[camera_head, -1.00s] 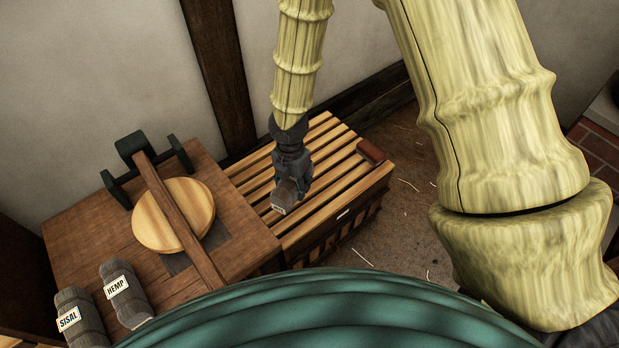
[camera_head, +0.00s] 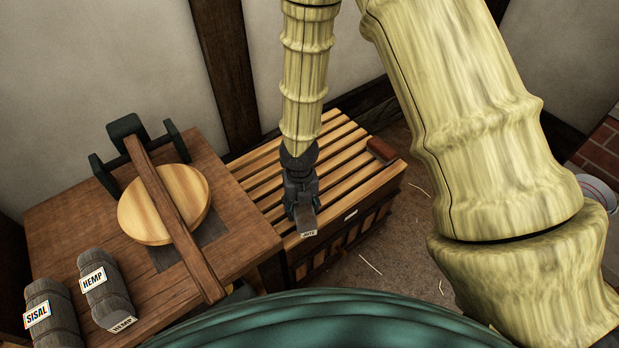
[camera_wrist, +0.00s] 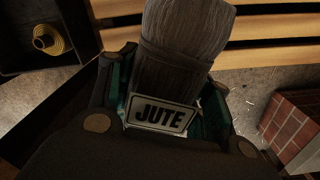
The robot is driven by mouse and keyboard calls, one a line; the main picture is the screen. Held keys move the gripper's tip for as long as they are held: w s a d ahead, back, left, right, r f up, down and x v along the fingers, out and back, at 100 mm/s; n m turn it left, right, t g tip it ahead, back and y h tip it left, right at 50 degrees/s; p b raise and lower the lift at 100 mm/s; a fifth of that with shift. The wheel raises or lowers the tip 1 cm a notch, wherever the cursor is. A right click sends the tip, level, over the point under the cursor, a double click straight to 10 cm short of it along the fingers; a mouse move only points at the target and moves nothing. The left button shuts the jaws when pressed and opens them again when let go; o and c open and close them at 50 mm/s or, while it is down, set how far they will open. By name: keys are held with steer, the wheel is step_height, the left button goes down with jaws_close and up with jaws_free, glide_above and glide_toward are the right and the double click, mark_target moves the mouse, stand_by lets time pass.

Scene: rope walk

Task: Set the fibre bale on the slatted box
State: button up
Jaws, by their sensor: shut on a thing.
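The fibre bale (camera_wrist: 180,60) is a grey-brown bundle with a white JUTE label, held between the fingers of my gripper (camera_wrist: 165,115) in the wrist view. In the head view my gripper (camera_head: 304,208) is over the front part of the slatted box (camera_head: 348,166), and the bale's labelled end (camera_head: 308,229) shows at its tip. The box has a top of pale wooden slats with dark gaps. Its slats also show behind the bale in the wrist view. I cannot tell whether the bale touches the slats.
A wooden table (camera_head: 64,215) left of the box holds SISAL (camera_head: 50,310) and HEMP (camera_head: 105,288) bales, a round wooden disc (camera_head: 150,215) and a long bar. A red-brown block (camera_head: 382,150) lies on the box's right end. Brickwork (camera_head: 603,145) stands at far right.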

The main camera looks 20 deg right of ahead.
steer(key=w+d, duration=0.1)
steer(key=w, duration=0.2)
steer(key=w+d, duration=0.2)
steer(key=w, duration=0.2)
steer(key=w+d+f+b, duration=0.1)
steer(key=w+d, duration=0.1)
steer(key=w, duration=0.2)
steer(key=shift+w+d+f, duration=0.1)
steer(key=shift+w+d, duration=0.15)
steer(key=shift+f+b, duration=0.5)
steer(key=shift+f, duration=1.25)
steer(key=shift+f, duration=0.1)
steer(key=o, duration=1.1)
step_height(320, 180, up, 12)
steer(key=p, duration=0.2)
